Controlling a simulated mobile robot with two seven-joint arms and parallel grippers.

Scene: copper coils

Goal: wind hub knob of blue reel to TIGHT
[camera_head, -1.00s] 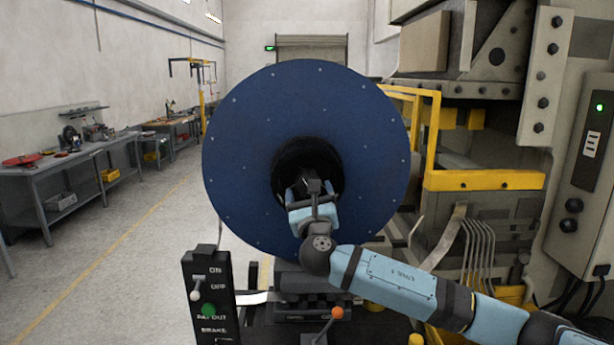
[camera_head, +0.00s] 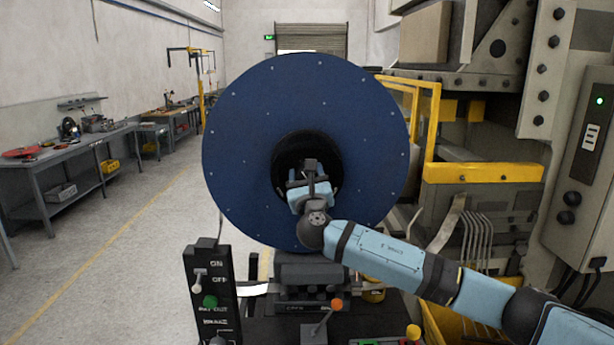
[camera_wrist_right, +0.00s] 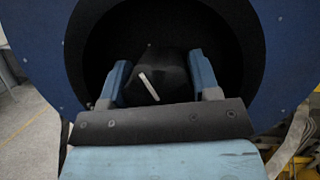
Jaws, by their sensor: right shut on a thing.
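The blue reel (camera_head: 235,150) faces me as a large disc with a dark round hub opening in its middle. My right gripper (camera_head: 308,178) reaches into that opening from the lower right. In the right wrist view, my right gripper (camera_wrist_right: 160,85) has a blue finger on each side of the black hub knob (camera_wrist_right: 172,68) and is shut on it. The knob carries a white pointer mark (camera_wrist_right: 149,86), tilted with its top to the left. Any TIGHT lettering cannot be made out. My left gripper is not in view.
A black control panel (camera_head: 211,290) with switch labels and a green button stands at the lower left. An orange-tipped lever (camera_head: 336,305) is below the reel. Yellow guard rails (camera_head: 480,172) and a machine stand at right. The floor at left is clear.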

